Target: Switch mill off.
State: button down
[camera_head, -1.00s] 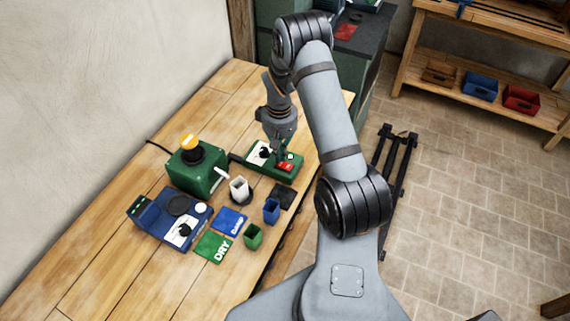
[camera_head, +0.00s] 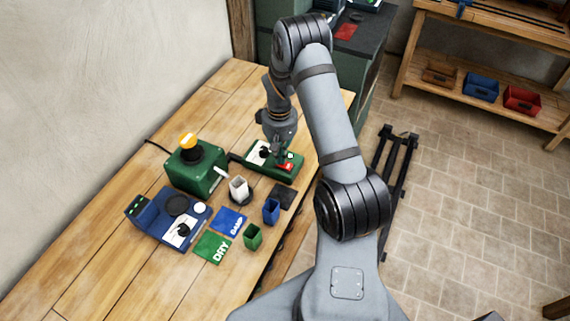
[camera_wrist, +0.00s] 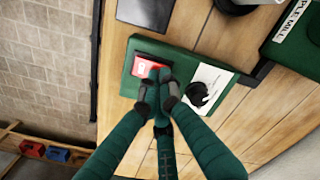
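The green control box (camera_head: 262,153) lies on the wooden bench and carries a red switch (camera_head: 287,167), a white label and a black knob. In the wrist view the red switch (camera_wrist: 140,66) with white marking sits on the box's top (camera_wrist: 130,88), beside the black knob (camera_wrist: 198,93). My gripper (camera_wrist: 159,75) has its fingertips together at the edge of the red switch and covers part of it. I cannot tell whether they press it. The green mill (camera_head: 196,172) with its yellow top stands left of the box; its lettering shows in the wrist view (camera_wrist: 291,22).
A blue scale-like device (camera_head: 160,217), green and blue mats (camera_head: 212,247), a white cup (camera_head: 238,188) and small blue and green bins (camera_head: 252,237) stand nearer on the bench. A dark pad (camera_head: 284,194) lies beside the box. Bare bench is at the left.

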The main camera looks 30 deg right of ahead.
jog(key=shift+f, duration=0.25)
jog(key=shift+r, duration=0.15)
jog(key=shift+r+p, duration=2.2)
jog(key=shift+r, duration=1.25)
jog(key=shift+f, duration=0.15)
notch_tip(320, 180, down, 7)
jog(key=b, duration=0.5)
jog(key=shift+r+p, duration=0.25)
jog(key=shift+p, duration=0.05)
